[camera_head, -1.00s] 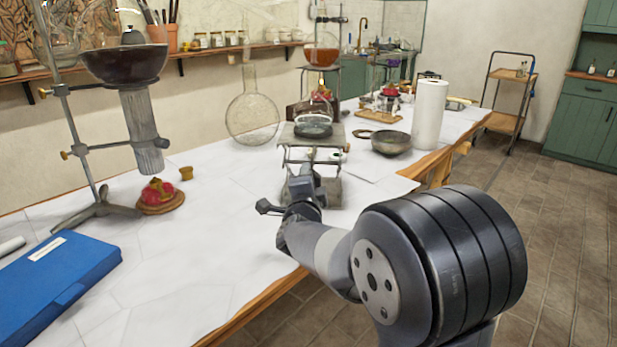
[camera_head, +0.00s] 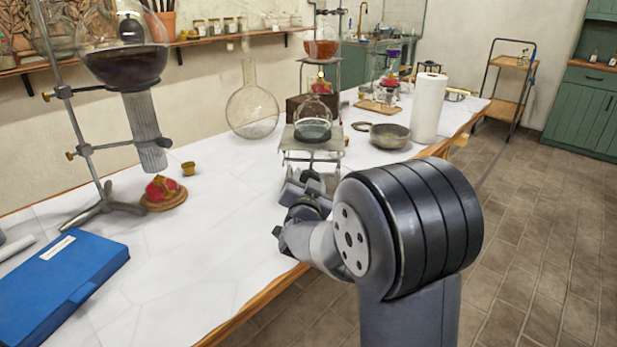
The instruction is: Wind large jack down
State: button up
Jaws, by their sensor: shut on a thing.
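The large jack (camera_head: 297,144) is a grey metal lab jack with a flat top plate, standing near the front edge of the white worktop. A round glass flask with dark contents (camera_head: 312,131) stands on its plate. My gripper (camera_head: 309,180) is at the jack's near side, below the plate, shut on what appears to be the jack's knob. My wrist and fingers hide the knob and much of the jack's lower part, so the exact contact cannot be seen.
A stand (camera_head: 76,125) holds a large dark-filled flask (camera_head: 125,66) at left, near a blue case (camera_head: 60,275). Behind the jack are a clear flask (camera_head: 252,110), a grey pan (camera_head: 390,136) and a paper roll (camera_head: 428,108).

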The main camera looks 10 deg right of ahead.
jog(key=shift+f+n+p, duration=0.15)
jog(key=shift+n+p, duration=0.15)
jog(key=shift+n, duration=0.5)
jog(key=o, duration=1)
jog(key=shift+s, duration=0.1)
jog(key=v, duration=1)
jog(key=shift+s+a+p, duration=0.1)
jog(key=shift+s+p, duration=0.3)
jog(key=shift+w, duration=0.15)
jog(key=x, duration=1)
jog(key=shift+w+b, duration=0.35)
jog(key=shift+b, duration=0.05)
